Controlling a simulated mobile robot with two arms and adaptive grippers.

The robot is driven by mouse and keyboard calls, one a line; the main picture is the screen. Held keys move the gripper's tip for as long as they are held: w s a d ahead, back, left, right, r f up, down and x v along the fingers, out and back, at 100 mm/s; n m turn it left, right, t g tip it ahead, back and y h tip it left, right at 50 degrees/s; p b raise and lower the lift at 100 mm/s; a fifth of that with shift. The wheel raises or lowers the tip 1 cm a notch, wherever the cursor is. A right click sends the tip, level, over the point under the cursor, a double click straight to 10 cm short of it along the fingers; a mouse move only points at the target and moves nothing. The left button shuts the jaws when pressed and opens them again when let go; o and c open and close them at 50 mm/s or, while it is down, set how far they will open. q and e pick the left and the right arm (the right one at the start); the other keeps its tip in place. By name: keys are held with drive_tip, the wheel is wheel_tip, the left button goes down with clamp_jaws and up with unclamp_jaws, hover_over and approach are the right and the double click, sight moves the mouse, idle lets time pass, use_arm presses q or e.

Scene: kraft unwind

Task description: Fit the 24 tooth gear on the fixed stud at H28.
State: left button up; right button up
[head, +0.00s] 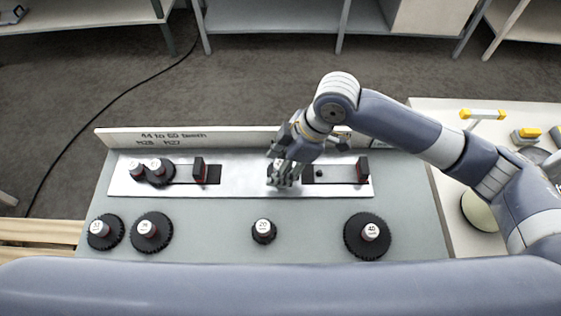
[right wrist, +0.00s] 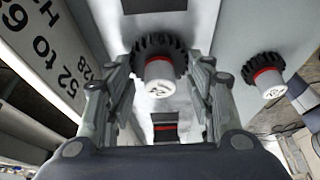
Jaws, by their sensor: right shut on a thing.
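My right gripper (head: 284,180) is over the middle of the silver plate (head: 240,185). It is shut on a small dark gear (right wrist: 176,44) with a white cap and a red ring. The cap (right wrist: 159,88) sits between the two fingers in the right wrist view; its number is hard to read. The gear is over or near the plate; I cannot tell whether it touches it. In the head view the fingers mostly hide it. A small dark stud (head: 320,173) shows in the slot right of the gripper. The stud at H28 cannot be made out. My left gripper is not in view.
Two meshed gears (head: 158,172) sit on the plate's left end. Black blocks (head: 200,170) and (head: 362,170) stand on the plate. Loose gears lie in front, including the 20 gear (head: 263,231) and the 40 gear (head: 368,236). A lettered board (head: 230,138) stands behind.

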drive_tip(key=o, duration=1.2)
drive_tip(key=v, duration=1.2)
